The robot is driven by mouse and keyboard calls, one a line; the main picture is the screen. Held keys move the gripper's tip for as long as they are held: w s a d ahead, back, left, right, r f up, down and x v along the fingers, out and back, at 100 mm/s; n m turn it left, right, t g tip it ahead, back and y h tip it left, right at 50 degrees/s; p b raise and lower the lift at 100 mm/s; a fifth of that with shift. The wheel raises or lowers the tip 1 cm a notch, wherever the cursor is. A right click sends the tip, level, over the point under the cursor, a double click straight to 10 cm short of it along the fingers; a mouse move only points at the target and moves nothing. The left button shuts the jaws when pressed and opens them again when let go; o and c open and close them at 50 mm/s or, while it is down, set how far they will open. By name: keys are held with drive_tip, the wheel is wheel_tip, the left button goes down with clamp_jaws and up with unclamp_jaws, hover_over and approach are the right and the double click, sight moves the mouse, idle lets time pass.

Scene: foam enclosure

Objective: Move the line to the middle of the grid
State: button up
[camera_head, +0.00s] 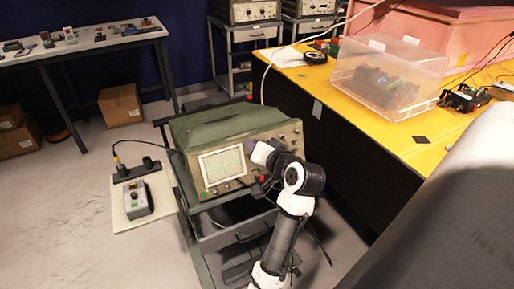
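An oscilloscope (228,122) with a green cover on top stands on a cart in the middle of the view. Its lit, pale screen (222,166) with a grid faces me on the left of the front panel. The line on the grid is too small and faint to place. My white and black arm reaches up from below. My gripper (256,150) is at the front panel, just right of the screen, and hides some of the controls there. I cannot tell whether it touches a knob or whether its fingers are open.
A side board (127,211) left of the oscilloscope carries a small box with buttons (138,200) and a cable. A yellow table (380,125) on the right bears a clear plastic box (425,65). Open floor (60,215) lies on the left.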

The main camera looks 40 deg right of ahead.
drive_tip(key=shift+s, duration=0.1)
drive_tip(key=b+v, duration=0.1)
drive_tip(key=v, duration=1.2)
drive_tip(key=shift+s, duration=0.3)
drive_tip(key=shift+r, duration=0.1)
